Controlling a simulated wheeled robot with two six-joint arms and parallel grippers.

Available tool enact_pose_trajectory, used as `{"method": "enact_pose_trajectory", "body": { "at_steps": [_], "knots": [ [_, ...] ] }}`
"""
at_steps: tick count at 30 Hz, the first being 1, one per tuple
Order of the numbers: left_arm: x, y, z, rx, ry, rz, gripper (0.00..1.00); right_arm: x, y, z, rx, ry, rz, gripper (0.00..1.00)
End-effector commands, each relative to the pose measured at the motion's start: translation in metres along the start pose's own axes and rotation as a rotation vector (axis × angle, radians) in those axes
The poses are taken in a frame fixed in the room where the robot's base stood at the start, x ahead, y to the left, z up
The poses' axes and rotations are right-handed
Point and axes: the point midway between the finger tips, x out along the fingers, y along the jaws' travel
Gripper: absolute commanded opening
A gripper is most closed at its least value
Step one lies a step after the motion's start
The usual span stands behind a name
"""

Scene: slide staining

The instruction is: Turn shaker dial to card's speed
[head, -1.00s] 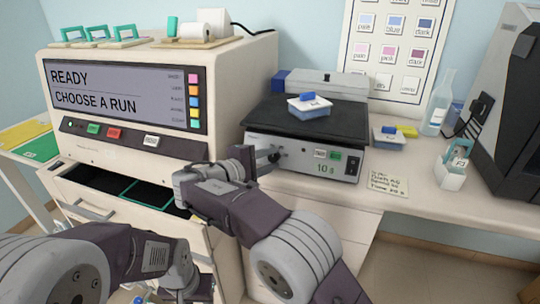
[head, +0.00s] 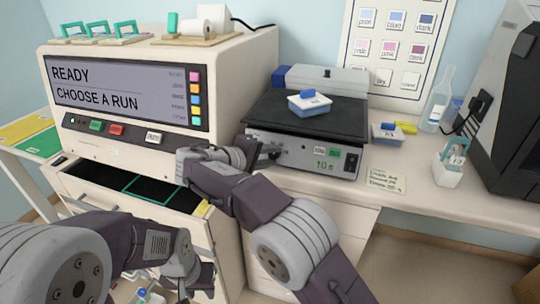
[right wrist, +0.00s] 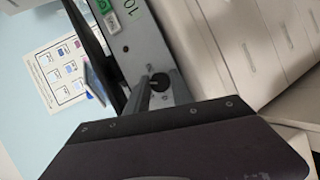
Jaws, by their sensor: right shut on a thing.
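The shaker (head: 256,143) is a grey box with a black platform, on the bench in the middle of the head view. Its front has a green figure that looks like 10 and small buttons. My right gripper (head: 270,152) is at the left of this front, shut on the dark round dial (right wrist: 160,81), which shows between its fingers in the right wrist view (right wrist: 152,92). The dial's pointer mark cannot be made out. The handwritten card (head: 386,180) lies right of the shaker; its text is too small to read. My left gripper (head: 196,285) hangs low at left, its fingers unclear.
The stainer (head: 160,100) reads "READY CHOOSE A RUN", with an open drawer (head: 150,193) below. A bottle (head: 436,112) and white holder (head: 448,171) stand at right.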

Motion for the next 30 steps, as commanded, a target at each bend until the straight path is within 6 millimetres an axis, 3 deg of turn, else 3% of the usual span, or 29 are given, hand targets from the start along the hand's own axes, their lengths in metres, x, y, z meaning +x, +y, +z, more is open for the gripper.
{"method": "enact_pose_trajectory", "body": {
  "at_steps": [7,8,10,20,30],
  "knots": [
    [0.0,0.0,0.0,0.0,0.0,0.0,0.36,0.0,-0.002,0.0,-0.002,-0.002,-0.002,0.0],
    [0.0,0.0,0.0,0.0,0.0,0.0,0.36,0.0,-0.002,0.0,-0.003,-0.002,-0.002,0.31],
    [0.0,0.0,0.0,0.0,0.0,0.0,0.36,0.0,-0.002,0.0,-0.003,-0.002,-0.002,0.5],
    [-0.001,0.0,0.0,0.0,0.0,0.0,0.36,-0.003,0.0,0.0,-0.002,0.0,0.0,0.5],
    [-0.022,0.0,-0.002,0.0,0.0,0.0,0.36,-0.071,0.002,-0.001,-0.004,0.003,-0.001,0.5]
  ]
}}
